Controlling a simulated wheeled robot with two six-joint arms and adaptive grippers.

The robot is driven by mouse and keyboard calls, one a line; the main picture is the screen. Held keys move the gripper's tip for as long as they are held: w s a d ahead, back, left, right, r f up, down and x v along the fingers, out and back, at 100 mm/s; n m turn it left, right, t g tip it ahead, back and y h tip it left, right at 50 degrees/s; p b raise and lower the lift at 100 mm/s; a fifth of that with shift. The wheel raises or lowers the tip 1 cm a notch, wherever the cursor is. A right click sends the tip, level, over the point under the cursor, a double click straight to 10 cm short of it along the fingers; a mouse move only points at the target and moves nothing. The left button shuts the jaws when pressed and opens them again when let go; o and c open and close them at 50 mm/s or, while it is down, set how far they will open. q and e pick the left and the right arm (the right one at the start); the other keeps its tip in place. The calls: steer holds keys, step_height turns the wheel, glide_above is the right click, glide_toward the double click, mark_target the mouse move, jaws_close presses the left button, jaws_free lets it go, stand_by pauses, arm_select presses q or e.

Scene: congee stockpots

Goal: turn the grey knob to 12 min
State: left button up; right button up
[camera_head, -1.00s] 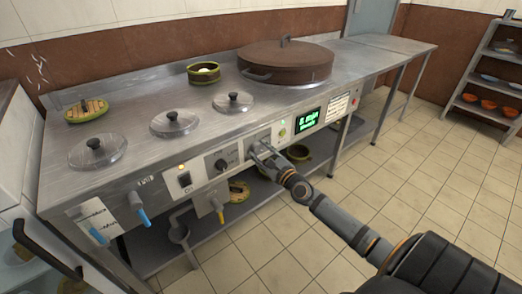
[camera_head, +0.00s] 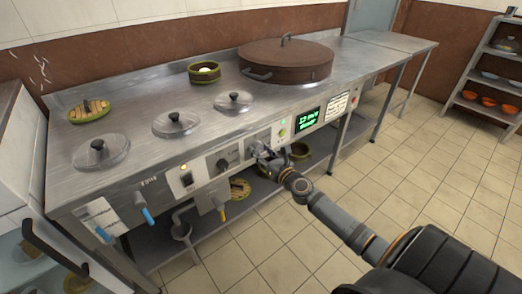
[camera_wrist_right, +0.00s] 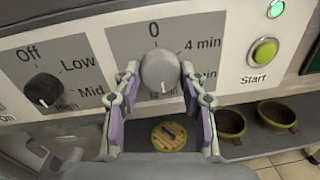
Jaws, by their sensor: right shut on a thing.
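The grey knob (camera_wrist_right: 159,69) sits on a dark dial plate in the right wrist view. The plate reads 0 at the top and 4 min at upper right; a label at lower right and one below the knob are partly hidden. The knob's white mark points down, toward the bottom label. The green display (camera_head: 308,119) seems to read 12 min, though blurred. My left gripper is not in view.
A black Off-Low-Mid-High knob (camera_wrist_right: 44,89) is left of the dial, and a green Start button (camera_wrist_right: 263,52) is right. Lidded wells and a large brown lid (camera_head: 287,62) are on the steel counter. Green bowls (camera_wrist_right: 229,122) are on the shelf below.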

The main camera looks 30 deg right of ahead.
steer(key=shift+f+m, duration=0.1)
steer(key=shift+m, duration=0.3)
steer(key=o, duration=1.1)
steer(key=shift+o, duration=0.3)
steer(key=shift+s, duration=0.35)
steer(key=s, duration=1.1)
steer(key=shift+s, duration=0.15)
